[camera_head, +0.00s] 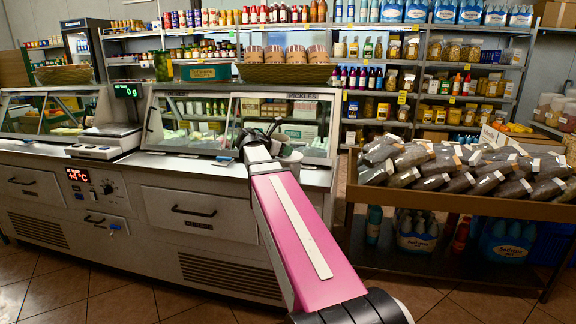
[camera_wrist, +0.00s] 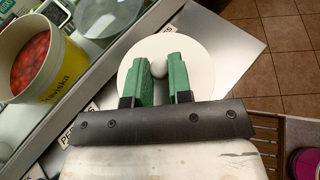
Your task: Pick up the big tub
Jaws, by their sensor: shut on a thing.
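In the wrist view, my gripper (camera_wrist: 160,70) has its two green fingers on either side of a small pale knob in the middle of a white round lid or top (camera_wrist: 198,68). It is shut on this knob. Whatever lies under the white round is hidden. A large tub (camera_wrist: 42,62) with a yellow and white side and red contents stands open at the left, apart from my fingers. In the head view, a whitish round thing (camera_head: 291,158) shows beside the end of my arm at the counter's front edge. My fingers are mostly hidden there.
The steel counter (camera_head: 215,169) with a glass display case runs left of my arm. A scale (camera_head: 122,128) stands on it. A wooden stand (camera_head: 450,204) piled with dark packets is close on the right. Stocked shelves line the back. Tiled floor is free in front.

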